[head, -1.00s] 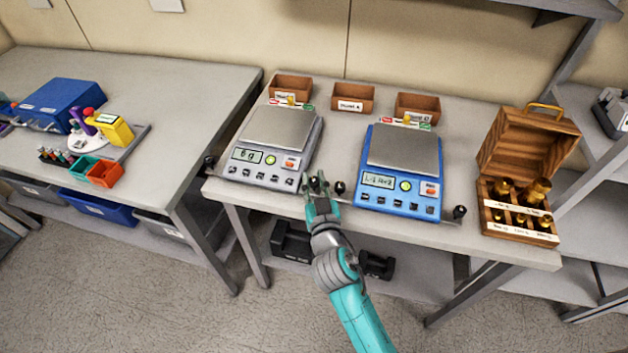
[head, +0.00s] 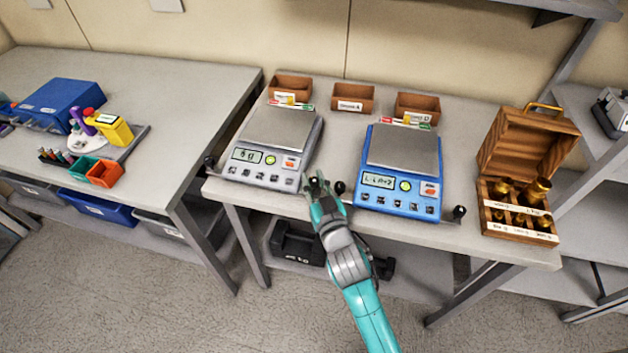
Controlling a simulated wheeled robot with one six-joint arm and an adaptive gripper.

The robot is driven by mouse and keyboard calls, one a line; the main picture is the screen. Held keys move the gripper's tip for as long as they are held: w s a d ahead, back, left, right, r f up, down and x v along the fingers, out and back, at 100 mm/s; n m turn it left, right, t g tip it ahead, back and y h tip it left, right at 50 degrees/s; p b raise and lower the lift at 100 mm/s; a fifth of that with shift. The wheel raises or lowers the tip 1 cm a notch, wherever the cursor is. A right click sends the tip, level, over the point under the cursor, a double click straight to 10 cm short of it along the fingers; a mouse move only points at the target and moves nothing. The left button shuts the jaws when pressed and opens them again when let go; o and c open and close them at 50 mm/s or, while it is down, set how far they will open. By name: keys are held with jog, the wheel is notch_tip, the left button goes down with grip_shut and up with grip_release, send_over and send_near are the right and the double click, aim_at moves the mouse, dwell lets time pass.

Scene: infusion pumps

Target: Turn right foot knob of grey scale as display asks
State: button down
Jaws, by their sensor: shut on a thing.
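The grey scale (head: 276,131) stands on the table left of the blue scale. Its small display (head: 247,155) shows a short reading ending in "g"; the first character is too small to read surely. My gripper (head: 318,182) comes from the front and is at the scale's front right corner. It is shut on the right foot knob, which the fingers mostly hide. The dark left foot knob (head: 209,162) of the grey scale sticks out at its front left corner.
The blue scale (head: 398,177) is close on the right; its left foot knob (head: 339,187) is just beside my fingers. Its right foot knob (head: 459,212) is clear. Small brown bins (head: 353,97) stand behind. An open wooden weight box (head: 520,165) stands at the right.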

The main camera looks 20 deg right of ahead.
jog(key=c, duration=0.9)
grip_release()
jog(key=shift+a+m+g+h, duration=0.1)
jog(key=shift+m+g+h, duration=0.2)
jog(key=shift+m+h, duration=1.25)
